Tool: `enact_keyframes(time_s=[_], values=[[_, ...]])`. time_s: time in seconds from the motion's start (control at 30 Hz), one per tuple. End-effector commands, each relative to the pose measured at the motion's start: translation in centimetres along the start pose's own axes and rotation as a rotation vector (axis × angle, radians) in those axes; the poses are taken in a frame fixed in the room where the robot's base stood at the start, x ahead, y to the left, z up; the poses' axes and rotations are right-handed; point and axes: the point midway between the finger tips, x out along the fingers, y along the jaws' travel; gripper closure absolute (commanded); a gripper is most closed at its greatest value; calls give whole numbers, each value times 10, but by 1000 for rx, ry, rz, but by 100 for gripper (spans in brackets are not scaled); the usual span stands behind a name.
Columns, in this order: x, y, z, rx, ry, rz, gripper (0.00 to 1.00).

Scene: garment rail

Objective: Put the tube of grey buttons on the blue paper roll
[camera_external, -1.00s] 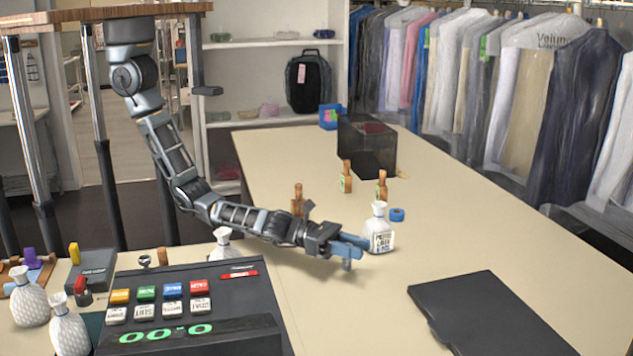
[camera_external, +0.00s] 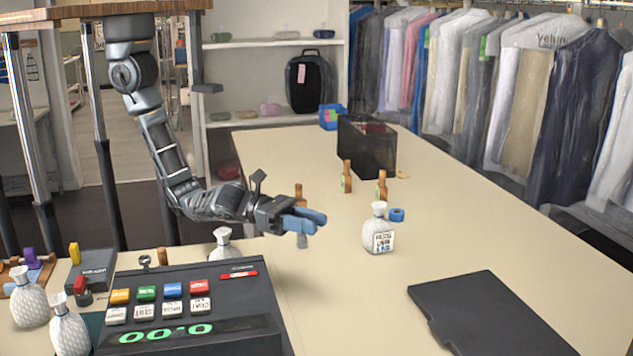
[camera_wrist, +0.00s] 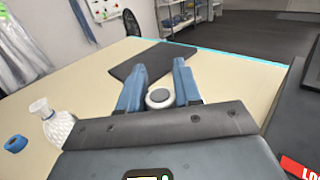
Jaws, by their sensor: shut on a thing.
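My gripper (camera_external: 308,221) is shut on the tube of grey buttons and holds it above the table, left of the white bottle. The tube (camera_external: 301,241) hangs below the blue fingers. In the wrist view its round top (camera_wrist: 160,96), pale with a grey centre, shows between the fingers (camera_wrist: 157,82). The blue paper roll (camera_external: 397,214) lies on the table just behind and right of the white bottle, apart from my gripper. It also shows at the left edge of the wrist view (camera_wrist: 15,143), with a dark hole in its middle.
The white bottle (camera_external: 379,232) stands between my gripper and the roll. Wooden-topped bottles (camera_external: 346,178) and a black mesh bin (camera_external: 367,148) stand farther back. A black folder (camera_external: 492,318) lies at the front right. The cash register (camera_external: 190,320) is at the front left.

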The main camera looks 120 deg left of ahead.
Motion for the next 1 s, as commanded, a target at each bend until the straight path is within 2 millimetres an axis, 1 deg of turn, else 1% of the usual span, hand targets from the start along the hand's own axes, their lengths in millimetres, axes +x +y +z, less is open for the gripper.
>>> enact_keyframes(time_s=[0.17,0.27,0.4,0.57,0.67,0.77,0.8,0.87,0.9,1.0], values=[[11,14,14,3,-5,-3,100],[22,30,26,4,-5,-9,100],[37,59,42,6,-4,-22,100],[51,99,56,8,-4,-35,100],[57,130,60,7,-1,-41,100],[60,166,60,6,0,-43,100],[60,182,59,7,1,-42,100],[60,207,57,5,1,-40,100],[58,224,54,3,3,-38,100],[52,263,46,-1,3,-31,100]])
